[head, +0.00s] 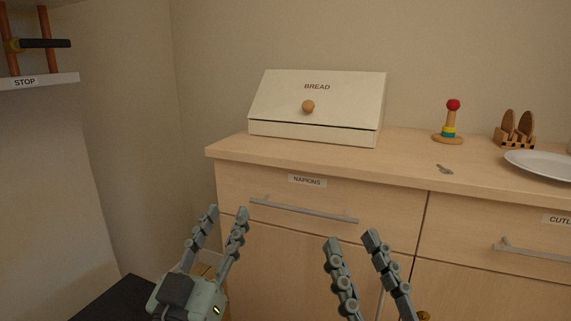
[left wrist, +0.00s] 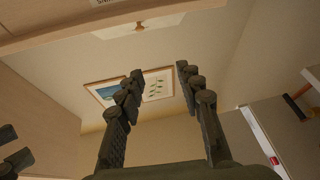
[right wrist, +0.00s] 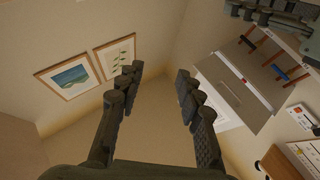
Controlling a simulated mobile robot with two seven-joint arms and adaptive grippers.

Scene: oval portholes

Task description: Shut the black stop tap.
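The black stop tap (head: 45,43) is at the upper left of the head view, above a white shelf edge with a STOP label (head: 25,82). Its lever lies level, reaching right from a brass body on an upright copper pipe and crossing a second pipe. A dark lever (left wrist: 293,108) by an orange pipe shows at the right of the left wrist view. My left gripper (head: 228,212) is open and empty, low in front of the cabinet, well right of and below the tap. My right gripper (head: 352,240) is open and empty, farther right.
A wooden cabinet (head: 320,162) with drawer handles stands ahead. On it are a bread box (head: 317,100), a ring stacker (head: 450,125), a rack (head: 514,130) and a plate (head: 540,163). The right wrist view shows a blue lever (right wrist: 280,73) between pipes.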

